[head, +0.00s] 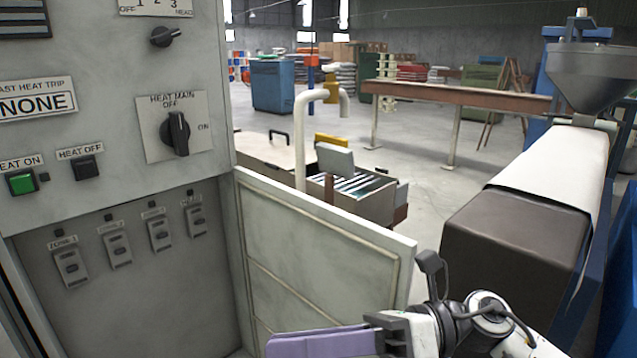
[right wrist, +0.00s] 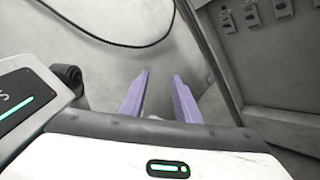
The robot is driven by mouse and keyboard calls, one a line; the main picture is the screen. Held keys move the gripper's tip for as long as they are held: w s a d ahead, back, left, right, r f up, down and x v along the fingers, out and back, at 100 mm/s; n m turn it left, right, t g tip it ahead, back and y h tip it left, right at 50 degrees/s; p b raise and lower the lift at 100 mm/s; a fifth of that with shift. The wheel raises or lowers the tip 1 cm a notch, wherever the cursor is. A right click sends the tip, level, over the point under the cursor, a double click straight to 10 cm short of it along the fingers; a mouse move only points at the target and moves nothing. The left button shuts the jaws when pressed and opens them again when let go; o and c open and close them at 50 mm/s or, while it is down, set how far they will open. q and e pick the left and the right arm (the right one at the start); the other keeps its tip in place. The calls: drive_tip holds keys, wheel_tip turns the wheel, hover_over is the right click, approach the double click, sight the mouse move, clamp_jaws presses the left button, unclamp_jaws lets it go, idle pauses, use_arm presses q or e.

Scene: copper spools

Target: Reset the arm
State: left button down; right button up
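My right gripper (head: 272,345) shows at the bottom of the head view, with purple fingers pointing left in front of the open lower door of a cabinet. In the right wrist view its two fingers (right wrist: 160,76) stand apart with nothing between them. It is open and empty. My right arm comes in from the lower right. My left gripper and arm are not in view.
The grey control cabinet (head: 100,190) fills the left, with its lower door (head: 320,255) swung open. Several small switches (head: 160,234) sit in its lower recess. A machine with a dark box (head: 515,245) and hopper (head: 595,75) stands right. Open floor lies beyond.

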drive_tip(key=w+d+f+m+t+y, duration=0.2)
drive_tip(key=w+m+t, duration=0.4)
drive_tip(key=m+t, duration=0.9)
drive_tip(key=d+f+m+t+h, duration=0.2)
drive_tip(key=d+f+m+h, duration=0.25)
drive_tip(key=f+m, duration=0.4)
drive_tip(key=d+f+m+t+h, duration=0.1)
drive_tip(key=d+f+m+h, duration=0.3)
drive_tip(key=f+m+h, duration=0.45)
drive_tip(key=s+d+f+m+g+h, duration=0.2)
drive_tip(key=s+f+m, duration=0.4)
drive_tip(key=s+f, duration=0.3)
drive_tip(key=s+d+f+m+g+h, duration=0.2)
drive_tip(key=s+d+f+m+g, duration=0.3)
drive_tip(key=s+f, duration=0.4)
wheel_tip(320, 180, down, 4)
drive_tip(key=shift+d+r+m, duration=0.15)
drive_tip(key=shift+d+m, duration=0.55)
drive_tip(key=shift+m, duration=0.3)
drive_tip(key=shift+d, duration=0.1)
